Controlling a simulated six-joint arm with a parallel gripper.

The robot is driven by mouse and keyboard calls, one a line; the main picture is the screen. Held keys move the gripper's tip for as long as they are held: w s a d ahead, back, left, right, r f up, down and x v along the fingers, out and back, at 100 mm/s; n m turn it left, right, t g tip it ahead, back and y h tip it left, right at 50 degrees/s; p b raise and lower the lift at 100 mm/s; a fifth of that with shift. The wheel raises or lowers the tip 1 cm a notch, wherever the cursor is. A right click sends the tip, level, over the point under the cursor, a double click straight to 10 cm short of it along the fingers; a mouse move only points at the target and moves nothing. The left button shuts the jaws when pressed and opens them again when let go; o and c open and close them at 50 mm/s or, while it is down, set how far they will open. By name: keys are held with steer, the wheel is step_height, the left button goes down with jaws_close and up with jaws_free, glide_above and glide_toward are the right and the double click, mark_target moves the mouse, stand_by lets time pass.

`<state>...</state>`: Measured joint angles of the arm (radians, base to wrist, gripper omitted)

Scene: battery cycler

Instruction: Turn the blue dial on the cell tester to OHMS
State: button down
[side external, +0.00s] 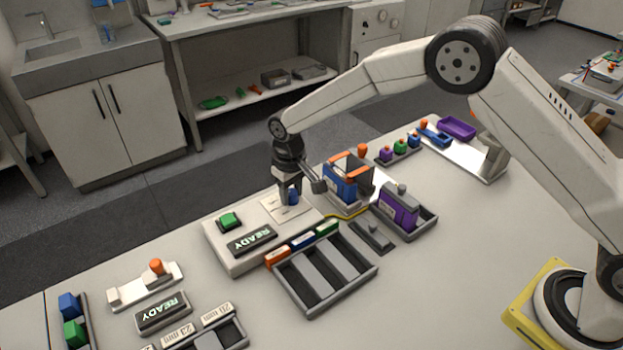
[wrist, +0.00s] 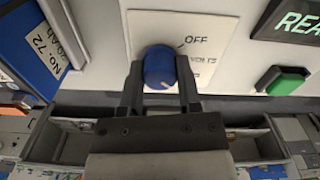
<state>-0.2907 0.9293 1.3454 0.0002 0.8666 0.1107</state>
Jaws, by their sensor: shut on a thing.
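The cell tester (side external: 222,252) is a pale box on the bench with a white dial plate (side external: 272,208). Its blue dial (wrist: 158,62) is a round knob; a small white mark shows near its lower edge in the wrist view. OFF (wrist: 195,40) is printed at its upper right, with a partly hidden label (wrist: 205,60) below. OHMS cannot be read. My gripper (wrist: 160,70) is shut on the blue dial, one finger on each side. In the side view my gripper (side external: 289,188) points down over the plate, and the dial (side external: 293,197) is partly hidden.
The tester carries a green button (side external: 229,220) and a READY display (side external: 252,240). A blue battery (side external: 341,182) in a holder stands close beside my gripper. A purple battery (side external: 399,207) sits in a tray (side external: 430,222). A compartmented grey tray (side external: 312,308) lies in front.

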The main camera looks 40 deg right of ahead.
mark_target(292, 192)
stand_by(0.4)
steer(key=shift+c, duration=1.5)
jaws_free()
steer(key=shift+r, duration=0.15)
steer(key=shift+r, duration=3.8)
steer(key=shift+d, duration=0.1)
steer(key=s+d+m+t, duration=0.1)
steer(key=s+d, duration=0.6)
steer(key=s, duration=0.5)
steer(key=s+d+m+t, duration=0.1)
steer(key=s+d, duration=0.7)
steer(key=s, duration=0.4)
steer(key=shift+s+d+r+t, duration=0.25)
steer(key=shift+s+d+t, duration=0.05)
steer(key=shift+s, duration=0.05)
